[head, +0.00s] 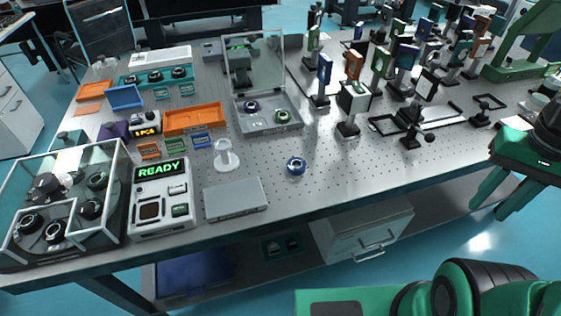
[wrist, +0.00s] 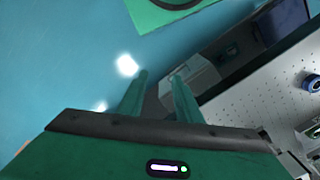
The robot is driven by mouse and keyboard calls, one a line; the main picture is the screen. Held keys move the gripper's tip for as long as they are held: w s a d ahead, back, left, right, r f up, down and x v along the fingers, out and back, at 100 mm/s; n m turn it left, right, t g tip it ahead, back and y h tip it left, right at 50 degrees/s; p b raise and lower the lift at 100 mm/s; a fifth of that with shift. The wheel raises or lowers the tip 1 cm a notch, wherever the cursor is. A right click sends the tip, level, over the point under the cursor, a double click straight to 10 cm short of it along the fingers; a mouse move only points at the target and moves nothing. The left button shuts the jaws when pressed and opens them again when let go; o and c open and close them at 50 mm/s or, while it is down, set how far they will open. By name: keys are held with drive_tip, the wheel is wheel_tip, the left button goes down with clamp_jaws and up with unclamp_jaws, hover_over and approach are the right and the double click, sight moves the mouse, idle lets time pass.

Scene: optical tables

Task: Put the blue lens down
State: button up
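The blue lens (head: 297,166) is a small round mount with a blue ring. It rests on the perforated optical table (head: 350,180) near the front edge, and part of it shows at the right edge of the wrist view (wrist: 312,82). My gripper (head: 487,213) is at the right of the head view, off the table's front edge and well away from the lens. In the wrist view, the two green fingers of my gripper (wrist: 160,75) are apart with only floor and a cabinet behind them. Nothing is between them.
A grey flat plate (head: 235,198) and a white pedestal (head: 226,155) stand left of the lens. A READY box (head: 161,205) and a glass-walled case (head: 118,215) are farther left. Several upright optics (head: 348,129) crowd the right. The tabletop around the lens is clear.

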drive_tip(key=shift+w+d, duration=0.1)
drive_tip(key=o, duration=0.5)
drive_tip(key=shift+s+r, duration=0.15)
drive_tip(key=shift+s, duration=0.1)
drive_tip(key=shift+o, duration=1.2)
drive_tip(key=shift+a+r+n, duration=0.2)
drive_tip(key=shift+r+n, duration=0.05)
drive_tip(key=shift+n, duration=0.05)
drive_tip(key=n+y, duration=0.1)
drive_tip(key=n, duration=2.3)
approach(297, 162)
drive_tip(key=shift+s+a+f+n, duration=0.15)
drive_tip(key=shift+f+n, duration=0.05)
drive_tip(key=shift+f, duration=0.4)
drive_tip(key=shift+s+a+f+n, duration=0.15)
drive_tip(key=shift+f+n, duration=0.05)
drive_tip(key=shift+f, duration=0.35)
drive_tip(key=shift+w+a+f, duration=0.1)
drive_tip(key=shift+w+f, duration=0.05)
drive_tip(key=shift+f, duration=2.75)
